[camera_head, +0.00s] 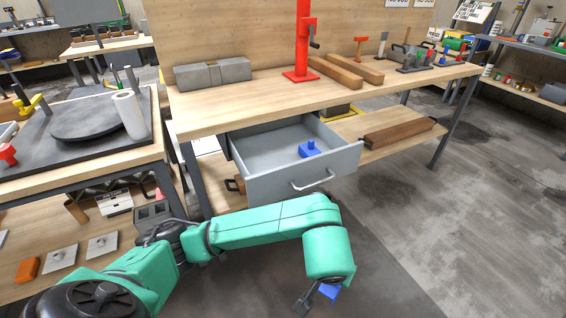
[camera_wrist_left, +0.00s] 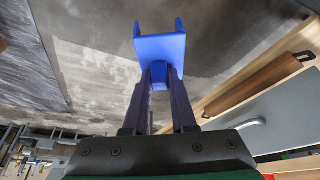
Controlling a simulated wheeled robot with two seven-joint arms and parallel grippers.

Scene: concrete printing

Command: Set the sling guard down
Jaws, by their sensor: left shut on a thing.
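A blue sling guard (camera_wrist_left: 160,47), a small channel-shaped piece with two raised sides, is between the fingertips of my left gripper (camera_wrist_left: 161,82). The gripper is shut on the guard's narrow stem, and the guard points away from the fingers. In the head view part of the guard (camera_head: 329,291) shows below the green wrist, in front of the open drawer and above the floor. A second, similar blue piece (camera_head: 310,149) sits inside the open grey drawer (camera_head: 262,160). My right gripper is not in view.
The drawer front has a pale handle (camera_head: 313,181) facing my left arm. The workbench top (camera_head: 225,118) carries a grey block (camera_head: 213,74), a red post (camera_head: 302,45) and wooden bars (camera_head: 345,71). A long brown beam (camera_head: 398,133) lies on the lower shelf. The drawer floor is mostly clear.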

